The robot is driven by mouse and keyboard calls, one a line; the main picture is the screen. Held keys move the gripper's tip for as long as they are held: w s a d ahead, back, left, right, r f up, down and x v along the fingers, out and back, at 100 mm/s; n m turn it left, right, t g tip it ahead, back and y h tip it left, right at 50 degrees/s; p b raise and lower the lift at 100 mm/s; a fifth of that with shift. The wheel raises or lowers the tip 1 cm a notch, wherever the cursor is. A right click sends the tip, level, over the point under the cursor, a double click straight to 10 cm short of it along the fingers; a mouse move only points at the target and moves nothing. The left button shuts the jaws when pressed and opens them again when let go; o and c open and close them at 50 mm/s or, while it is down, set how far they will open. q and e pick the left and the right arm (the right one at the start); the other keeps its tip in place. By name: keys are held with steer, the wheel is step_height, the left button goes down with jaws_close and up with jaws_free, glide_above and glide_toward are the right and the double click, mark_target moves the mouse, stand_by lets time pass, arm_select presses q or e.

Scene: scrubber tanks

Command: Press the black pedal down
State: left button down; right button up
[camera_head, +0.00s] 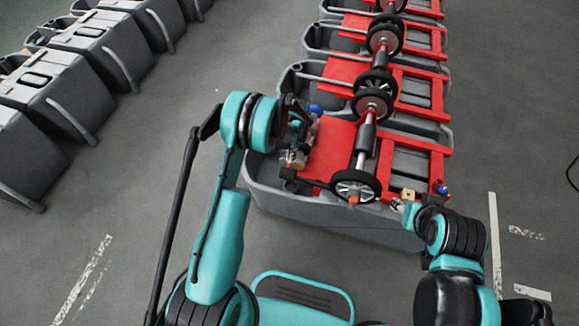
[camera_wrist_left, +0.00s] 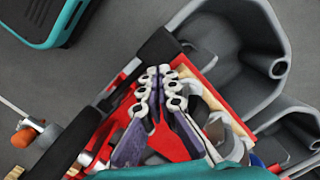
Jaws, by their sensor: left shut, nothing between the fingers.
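The black pedal (camera_head: 288,173) appears as a small dark block at the near left corner of the red frame in the head view. In the left wrist view the black block (camera_wrist_left: 158,46) lies just beyond my fingertips. My left gripper (camera_head: 294,158) is shut and empty, pointing down over the red frame close beside the pedal. In the left wrist view its fingertips (camera_wrist_left: 160,73) are together; whether they touch the pedal is unclear. My right gripper (camera_head: 400,205) is at the frame's right near corner, small and partly hidden by my arm.
The red frame (camera_head: 329,151) sits on a grey tank (camera_head: 300,205), with a black wheel (camera_head: 356,186) on its axle. A blue knob (camera_head: 315,109) is just behind my left gripper. More tanks stretch back. Grey tanks (camera_head: 37,80) stand at left; floor between is clear.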

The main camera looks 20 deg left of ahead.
mark_target(289, 172)
arm_select(q)
steer(key=shift+f, duration=0.1)
stand_by(0.3)
steer(key=shift+s+a+f+b, duration=0.15)
steer(key=shift+f+b, duration=0.7)
steer(key=shift+f, duration=0.85)
steer(key=shift+s+a+f+b, duration=0.15)
steer(key=shift+f+b, duration=0.65)
steer(key=shift+f, duration=0.9)
steer(key=shift+d, duration=0.1)
